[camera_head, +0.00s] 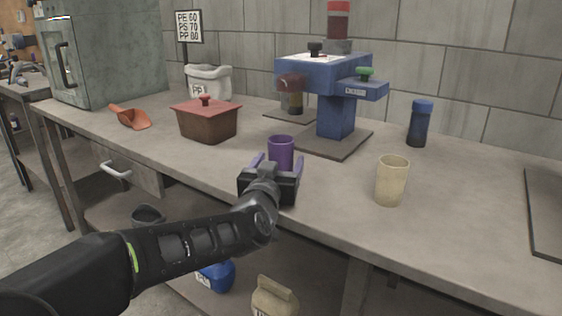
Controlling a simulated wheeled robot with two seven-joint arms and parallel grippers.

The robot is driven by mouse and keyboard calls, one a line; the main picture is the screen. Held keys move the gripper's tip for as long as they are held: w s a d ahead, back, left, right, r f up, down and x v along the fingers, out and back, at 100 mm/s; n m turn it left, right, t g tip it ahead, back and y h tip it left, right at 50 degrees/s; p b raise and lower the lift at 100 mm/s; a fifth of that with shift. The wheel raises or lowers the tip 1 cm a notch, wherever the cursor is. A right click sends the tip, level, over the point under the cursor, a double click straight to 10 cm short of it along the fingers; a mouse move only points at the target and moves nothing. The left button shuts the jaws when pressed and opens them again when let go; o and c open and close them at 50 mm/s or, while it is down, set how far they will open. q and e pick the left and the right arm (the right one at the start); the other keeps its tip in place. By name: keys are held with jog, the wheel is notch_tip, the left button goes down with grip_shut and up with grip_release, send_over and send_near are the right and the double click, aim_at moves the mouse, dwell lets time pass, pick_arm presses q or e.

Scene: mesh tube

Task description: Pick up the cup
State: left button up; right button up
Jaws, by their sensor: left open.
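A purple cup (281,150) stands upright on the grey workbench (330,205) near its front edge. My left gripper (277,170) is open, with its purple-tinted fingers on either side of the cup's lower part. The gripper body hides the cup's base, and I cannot tell whether the fingers touch it. A beige cup (392,181) stands upright on the bench further right, apart from the gripper. My right gripper is not in view.
A blue machine (338,113) on a dark base stands behind the purple cup. A brown box with a red lid (207,122) and an orange scoop (131,118) are to the left. A dark blue bottle (419,124) stands at the back right. Bare bench lies around the beige cup.

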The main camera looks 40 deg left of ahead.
pick_arm(q)
jog(key=c, duration=1.5)
jog(key=shift+o, duration=0.2)
jog(key=shift+r, duration=0.25)
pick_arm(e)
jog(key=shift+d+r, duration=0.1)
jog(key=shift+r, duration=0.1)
